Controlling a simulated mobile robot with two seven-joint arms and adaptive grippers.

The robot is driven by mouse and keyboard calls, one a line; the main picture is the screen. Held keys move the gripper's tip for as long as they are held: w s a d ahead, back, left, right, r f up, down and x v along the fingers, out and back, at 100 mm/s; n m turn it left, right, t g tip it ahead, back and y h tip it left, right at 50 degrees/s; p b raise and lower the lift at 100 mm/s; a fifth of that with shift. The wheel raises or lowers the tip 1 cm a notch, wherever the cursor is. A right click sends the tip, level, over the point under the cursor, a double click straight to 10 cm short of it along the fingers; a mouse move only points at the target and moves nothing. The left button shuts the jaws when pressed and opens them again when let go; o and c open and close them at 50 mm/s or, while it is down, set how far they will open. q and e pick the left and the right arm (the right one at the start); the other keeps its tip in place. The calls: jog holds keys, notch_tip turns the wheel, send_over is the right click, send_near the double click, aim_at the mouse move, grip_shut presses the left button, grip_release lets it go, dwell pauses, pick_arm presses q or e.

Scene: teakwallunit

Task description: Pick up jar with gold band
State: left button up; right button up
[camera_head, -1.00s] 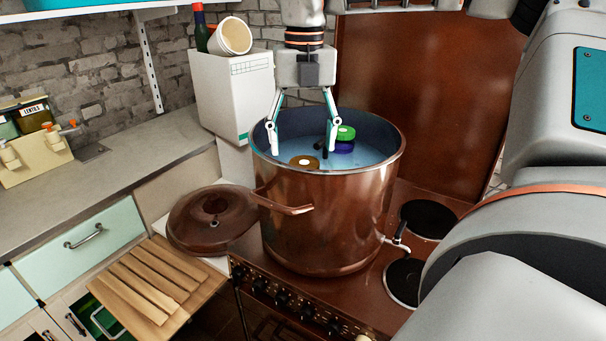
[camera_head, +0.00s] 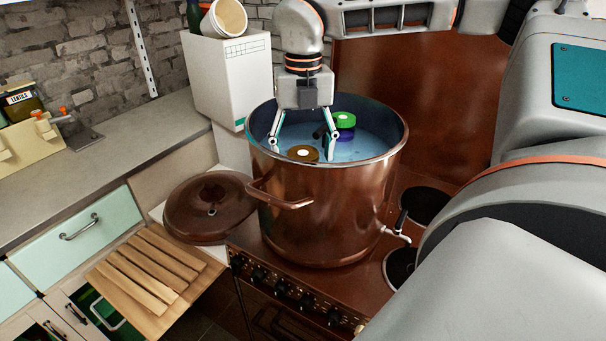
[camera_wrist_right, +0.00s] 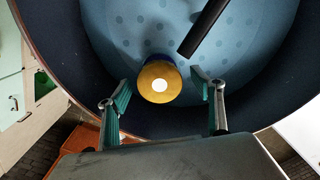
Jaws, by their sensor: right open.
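The jar with a gold band (camera_head: 303,153) stands in the big copper pot (camera_head: 325,210). Its round gold top with a white centre also shows in the right wrist view (camera_wrist_right: 160,82). My right gripper (camera_head: 302,152) reaches down into the pot from above, open and empty. In the right wrist view its two fingertips (camera_wrist_right: 163,88) are on either side of the jar, with a gap on each side. How deep they are beside the jar is hard to tell. A jar with a green top and blue body (camera_head: 344,120) stands behind it. My left gripper is not in view.
A dark rod (camera_wrist_right: 205,27) is close behind the gold jar. The pot's rim surrounds my gripper, and a handle (camera_head: 280,197) sticks out in front. A copper lid (camera_head: 208,207), a slatted wooden board (camera_head: 150,272) and a white box (camera_head: 232,75) are to the left.

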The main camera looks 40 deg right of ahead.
jog(key=shift+f, duration=0.35)
jog(key=shift+c, duration=0.3)
grip_shut()
jog(key=shift+r, duration=0.1)
jog(key=shift+w+r, duration=0.1)
jog(key=shift+r, duration=0.5)
notch_tip(320, 180, up, 16)
jog(key=w+d, duration=0.2)
jog(key=d, duration=0.6)
jog(key=w+d, duration=0.2)
jog(key=d, duration=0.7)
jog(key=shift+w+d+r, duration=0.15)
jog(key=shift+w+r, duration=0.15)
jog(key=shift+w, duration=0.1)
